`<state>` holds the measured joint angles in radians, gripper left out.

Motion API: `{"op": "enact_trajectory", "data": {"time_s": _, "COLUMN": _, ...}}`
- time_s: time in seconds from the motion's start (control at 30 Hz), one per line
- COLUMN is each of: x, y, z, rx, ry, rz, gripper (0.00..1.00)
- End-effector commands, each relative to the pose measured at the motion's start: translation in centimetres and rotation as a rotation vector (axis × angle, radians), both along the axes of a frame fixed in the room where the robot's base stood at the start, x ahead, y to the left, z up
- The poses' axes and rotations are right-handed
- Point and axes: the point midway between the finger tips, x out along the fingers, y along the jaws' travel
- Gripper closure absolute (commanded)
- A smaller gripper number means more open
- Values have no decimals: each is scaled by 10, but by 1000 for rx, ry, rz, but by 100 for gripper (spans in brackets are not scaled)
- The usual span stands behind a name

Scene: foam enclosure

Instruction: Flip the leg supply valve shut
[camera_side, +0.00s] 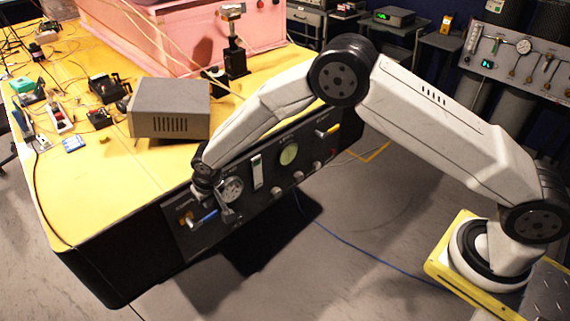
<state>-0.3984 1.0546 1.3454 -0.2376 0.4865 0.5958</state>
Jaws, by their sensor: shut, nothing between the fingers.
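A dark control panel (262,202) is on the front side of the yellow-topped bench. Near its left end is a valve with a blue lever handle (208,216), which slants slightly up to the right. Another lever with a yellow handle (328,130) is at the panel's upper right. I cannot read the labels, so I cannot tell which one is the leg supply valve. My gripper (228,214) points down in front of the panel's left part, shut and empty. Its fingertips are close to the right end of the blue handle; I cannot tell whether they touch. My wrist hides part of the panel.
The panel also has a round gauge (232,188), a green dial (289,154) and several knobs. A grey box (170,107) stands on the yellow bench top (120,190) behind my wrist. A blue cable (345,240) lies on the floor. The floor before the panel is otherwise clear.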

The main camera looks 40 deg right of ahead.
Motion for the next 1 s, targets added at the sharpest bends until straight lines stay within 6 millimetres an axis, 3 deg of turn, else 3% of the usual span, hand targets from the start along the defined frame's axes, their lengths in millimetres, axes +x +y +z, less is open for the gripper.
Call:
{"op": "enact_trajectory", "data": {"time_s": 0.3, "x": 0, "y": 0, "z": -24, "rx": 1, "ry": -2, "rz": 1, "gripper": 100}}
{"op": "enact_trajectory", "data": {"time_s": 1.0, "x": 0, "y": 0, "z": -26, "rx": 11, "ry": -2, "rz": 0, "gripper": 100}}
